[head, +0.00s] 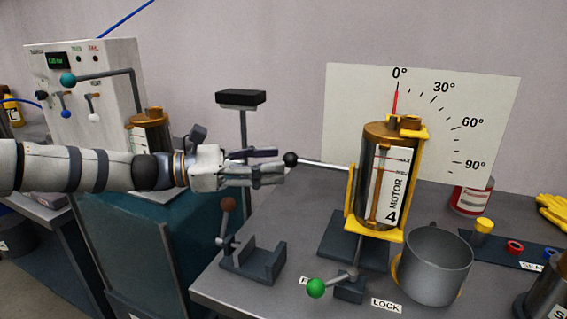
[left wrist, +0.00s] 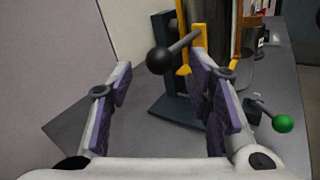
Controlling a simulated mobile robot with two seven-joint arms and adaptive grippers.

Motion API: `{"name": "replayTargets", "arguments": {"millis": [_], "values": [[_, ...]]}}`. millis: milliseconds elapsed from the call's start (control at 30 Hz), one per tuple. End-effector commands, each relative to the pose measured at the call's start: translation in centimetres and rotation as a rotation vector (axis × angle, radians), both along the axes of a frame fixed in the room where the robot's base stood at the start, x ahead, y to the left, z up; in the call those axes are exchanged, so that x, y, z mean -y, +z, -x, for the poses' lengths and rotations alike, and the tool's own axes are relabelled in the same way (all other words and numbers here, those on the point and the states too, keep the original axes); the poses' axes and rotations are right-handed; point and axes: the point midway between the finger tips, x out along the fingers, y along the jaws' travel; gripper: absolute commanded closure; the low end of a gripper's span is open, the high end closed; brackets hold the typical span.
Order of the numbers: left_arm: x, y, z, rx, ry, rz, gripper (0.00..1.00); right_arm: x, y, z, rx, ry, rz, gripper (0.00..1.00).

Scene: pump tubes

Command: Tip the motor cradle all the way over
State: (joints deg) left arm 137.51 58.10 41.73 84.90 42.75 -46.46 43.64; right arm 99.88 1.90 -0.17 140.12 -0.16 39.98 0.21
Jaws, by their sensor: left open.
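The yellow motor cradle (head: 352,205) stands upright on its dark stand and holds the cylinder marked MOTOR 4 (head: 376,178). Its red pointer (head: 395,102) is at 0° on the white dial board. A thin tilt lever sticks out left from the cradle and ends in a black ball (head: 291,159). My left gripper (head: 280,168) is open at the ball. In the left wrist view the black ball (left wrist: 159,61) appears between the spread purple-padded fingers (left wrist: 160,78), around the tips; I cannot tell whether they touch it. My right gripper is not in view.
A green-knobbed lever (head: 316,288) is at the stand's foot by the LOCK label (head: 386,305). A grey mug (head: 434,265) stands close right of the cradle. A dark bracket with a brown-knobbed lever (head: 228,205) and a black-topped post (head: 241,98) are near my left arm.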

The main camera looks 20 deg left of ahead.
Motion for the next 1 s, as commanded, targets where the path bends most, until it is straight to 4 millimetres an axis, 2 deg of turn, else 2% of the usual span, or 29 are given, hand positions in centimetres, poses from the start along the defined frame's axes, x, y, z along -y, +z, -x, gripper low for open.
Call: {"name": "replayTargets", "arguments": {"millis": [100,200,467,667,700,1000], "values": [[1.6,-0.1,-1.0,-0.001,-0.002,-0.001,0.54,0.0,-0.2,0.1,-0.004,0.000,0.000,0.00],[2.3,-0.1,-1.4,0.000,0.000,-0.002,0.54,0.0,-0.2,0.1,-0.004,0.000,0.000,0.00],[2.5,0.1,-1.6,0.001,0.001,-0.002,0.54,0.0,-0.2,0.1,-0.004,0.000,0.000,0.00],[2.5,0.0,-1.5,0.001,0.001,-0.002,0.97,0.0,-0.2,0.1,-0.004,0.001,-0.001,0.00],[2.5,0.0,-1.5,0.001,0.000,-0.002,1.00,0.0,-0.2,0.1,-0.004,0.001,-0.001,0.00],[2.4,0.3,-1.7,0.004,0.001,-0.013,1.00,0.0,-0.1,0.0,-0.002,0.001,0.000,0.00]]}}
